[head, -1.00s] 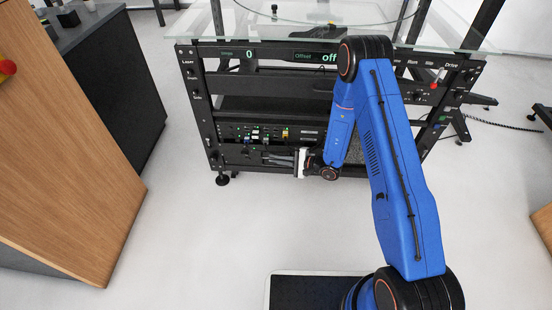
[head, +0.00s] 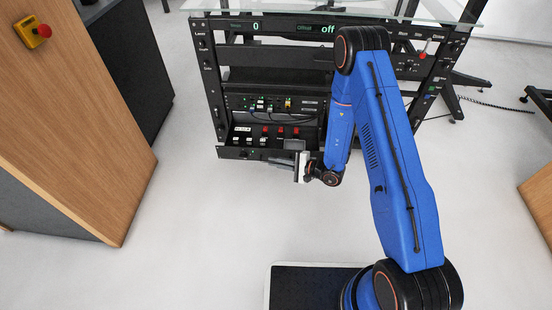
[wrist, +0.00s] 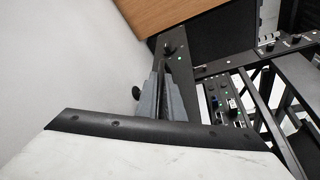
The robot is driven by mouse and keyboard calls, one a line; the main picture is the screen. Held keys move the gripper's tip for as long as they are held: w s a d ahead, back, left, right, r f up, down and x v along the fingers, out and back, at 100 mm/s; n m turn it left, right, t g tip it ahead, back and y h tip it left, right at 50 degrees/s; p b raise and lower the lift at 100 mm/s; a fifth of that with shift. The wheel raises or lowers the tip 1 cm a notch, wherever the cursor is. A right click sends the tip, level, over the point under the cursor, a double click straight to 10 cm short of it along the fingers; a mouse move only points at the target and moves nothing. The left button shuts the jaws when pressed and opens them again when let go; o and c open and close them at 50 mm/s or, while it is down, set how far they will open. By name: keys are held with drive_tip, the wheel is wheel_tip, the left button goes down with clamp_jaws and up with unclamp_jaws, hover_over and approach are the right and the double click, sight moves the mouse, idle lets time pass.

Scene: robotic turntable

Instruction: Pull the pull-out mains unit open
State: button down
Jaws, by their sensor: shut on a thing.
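The pull-out mains unit (head: 230,153) is a low black drawer at the bottom of the turntable's rack. It stands out from the rack in the head view, with its top side showing rows of black and red parts. Its front panel also shows in the wrist view (wrist: 174,48), with a green light on it. My gripper (head: 270,158) is at the front of this panel, shut on the unit. In the wrist view the grey fingers (wrist: 161,80) are close together against the panel; the exact spot they grip is hidden between them.
The black rack (head: 212,80) with a glass top stands behind the unit. A panel with lit switches (head: 270,103) sits above it. A wooden cabinet (head: 75,120) with a red emergency button (head: 44,31) stands at the left. The light floor (head: 190,235) in front is clear.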

drive_tip(key=shift+s, duration=0.4)
drive_tip(key=shift+d, duration=0.1)
drive_tip(key=c, duration=2.2)
unclamp_jaws()
drive_tip(key=v, duration=1.7)
drive_tip(key=shift+d, duration=0.15)
drive_tip(key=shift+r, duration=0.2)
